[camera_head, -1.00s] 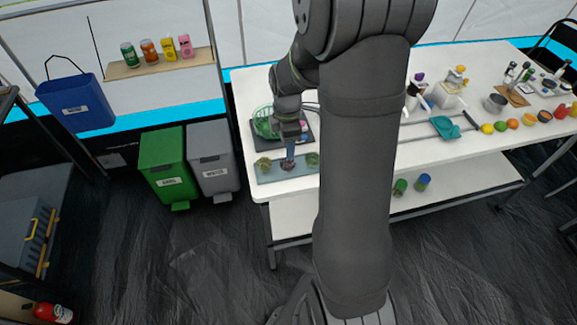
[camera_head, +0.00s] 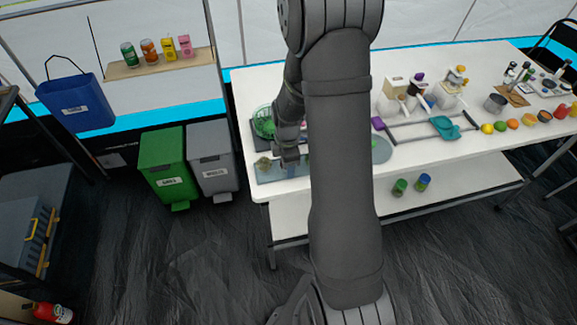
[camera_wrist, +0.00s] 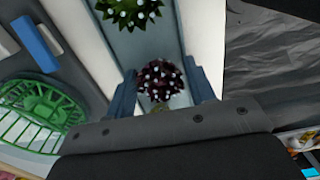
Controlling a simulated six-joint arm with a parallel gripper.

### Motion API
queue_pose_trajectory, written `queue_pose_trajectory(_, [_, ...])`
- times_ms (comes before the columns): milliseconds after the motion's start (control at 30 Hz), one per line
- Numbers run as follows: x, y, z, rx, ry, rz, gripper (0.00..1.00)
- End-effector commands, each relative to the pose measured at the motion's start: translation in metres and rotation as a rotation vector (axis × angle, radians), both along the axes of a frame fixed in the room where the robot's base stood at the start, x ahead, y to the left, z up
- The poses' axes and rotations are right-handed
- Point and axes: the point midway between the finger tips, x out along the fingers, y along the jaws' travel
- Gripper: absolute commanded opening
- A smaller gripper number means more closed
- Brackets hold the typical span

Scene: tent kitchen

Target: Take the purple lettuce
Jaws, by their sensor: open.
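The purple lettuce (camera_wrist: 162,80) is a dark, frilly head with pale specks, lying on a grey-blue tray (camera_head: 268,178) at the table's left end. In the wrist view it appears between the two fingers of my gripper (camera_wrist: 161,74), which are apart with a gap on both sides of it. I cannot tell how far down around it the fingertips reach. In the head view my gripper (camera_head: 289,165) is over the tray and hides the purple lettuce. A green lettuce (camera_wrist: 128,10) lies on the tray beyond the purple one.
A brownish-green head (camera_head: 262,163) lies at the tray's left end. A green basket (camera_wrist: 40,110) stands beside the tray, on the table's far side. Waste bins (camera_head: 167,165) stand on the floor left of the table. Dispensers and fruit occupy the table farther right.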

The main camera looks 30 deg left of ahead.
Motion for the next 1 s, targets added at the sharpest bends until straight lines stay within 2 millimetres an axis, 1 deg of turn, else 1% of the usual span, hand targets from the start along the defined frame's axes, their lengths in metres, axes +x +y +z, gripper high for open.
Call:
queue_pose_trajectory(167, [0.000, 0.000, 0.000, 0.000, 0.000, 0.000, 0.50])
queue_pose_trajectory(200, [0.000, 0.000, 0.000, 0.000, 0.000, 0.000, 0.42])
queue_pose_trajectory(300, [0.000, 0.000, 0.000, 0.000, 0.000, 0.000, 0.25])
queue_pose_trajectory(467, [0.000, 0.000, 0.000, 0.000, 0.000, 0.000, 0.25])
queue_pose_trajectory(567, [0.000, 0.000, 0.004, 0.001, -0.001, 0.000, 0.25])
queue_pose_trajectory(1000, [0.000, 0.000, 0.047, 0.001, -0.001, 0.000, 0.25])
